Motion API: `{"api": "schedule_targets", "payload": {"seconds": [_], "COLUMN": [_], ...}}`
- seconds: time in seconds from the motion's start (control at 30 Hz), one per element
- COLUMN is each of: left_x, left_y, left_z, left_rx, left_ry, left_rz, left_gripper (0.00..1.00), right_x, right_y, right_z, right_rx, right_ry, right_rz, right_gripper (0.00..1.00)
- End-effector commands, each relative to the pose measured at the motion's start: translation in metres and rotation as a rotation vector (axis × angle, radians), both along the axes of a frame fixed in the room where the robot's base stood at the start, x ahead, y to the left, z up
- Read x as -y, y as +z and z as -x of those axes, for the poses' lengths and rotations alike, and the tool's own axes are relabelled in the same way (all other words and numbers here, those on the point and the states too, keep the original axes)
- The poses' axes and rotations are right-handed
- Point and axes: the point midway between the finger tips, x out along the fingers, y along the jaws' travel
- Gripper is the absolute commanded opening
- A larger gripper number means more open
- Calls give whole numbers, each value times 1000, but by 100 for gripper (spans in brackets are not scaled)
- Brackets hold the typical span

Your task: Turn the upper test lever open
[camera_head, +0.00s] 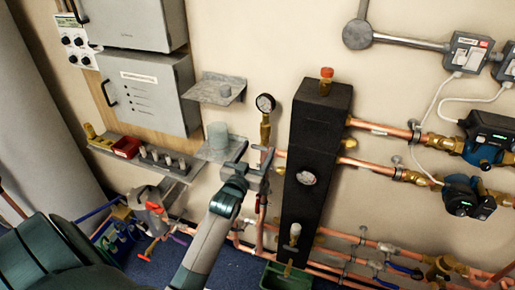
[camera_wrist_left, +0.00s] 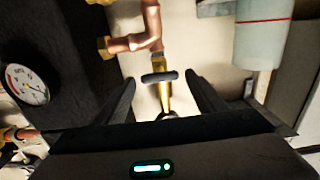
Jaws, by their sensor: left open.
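In the left wrist view a small black lever (camera_wrist_left: 160,77) sits crosswise on a brass valve (camera_wrist_left: 164,96), below a copper elbow (camera_wrist_left: 140,42) in the picture. I take it for a test lever; whether it is the upper one I cannot tell. My left gripper (camera_wrist_left: 160,88) is open, with one finger on each side of the lever and visible gaps to both. In the head view my left gripper (camera_head: 255,157) is at the pipework left of the black column, under a gauge (camera_head: 265,103), and hides the lever. My right gripper is not in view.
The black column (camera_head: 318,130) stands close right of the gripper. A wall shelf with a clear beaker (camera_head: 217,135) is close on its left. Copper pipes with pumps (camera_head: 488,138) run to the right. A green bin (camera_head: 285,278) sits below the column.

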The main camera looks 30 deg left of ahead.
Motion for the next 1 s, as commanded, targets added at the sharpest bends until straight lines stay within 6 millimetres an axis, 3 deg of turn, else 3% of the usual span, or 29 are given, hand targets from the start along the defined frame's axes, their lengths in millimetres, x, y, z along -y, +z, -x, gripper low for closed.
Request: {"api": "schedule_targets", "payload": {"seconds": [0.4, 0.57, 0.6, 1.0], "left_x": [-1, -1, -1, -2], "left_y": [0, 0, 0, 0], "left_z": [-6, -6, -6, -6], "left_rx": [0, 0, 0, 9], "left_ry": [0, 0, 0, 1], "left_rz": [0, 0, 0, 42], "left_gripper": [64, 26, 23, 23], "right_x": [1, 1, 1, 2], "right_y": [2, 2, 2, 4], "right_z": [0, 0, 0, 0], "right_rx": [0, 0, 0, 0], "right_ry": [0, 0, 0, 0], "right_rz": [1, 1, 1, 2], "right_gripper": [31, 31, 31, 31]}}
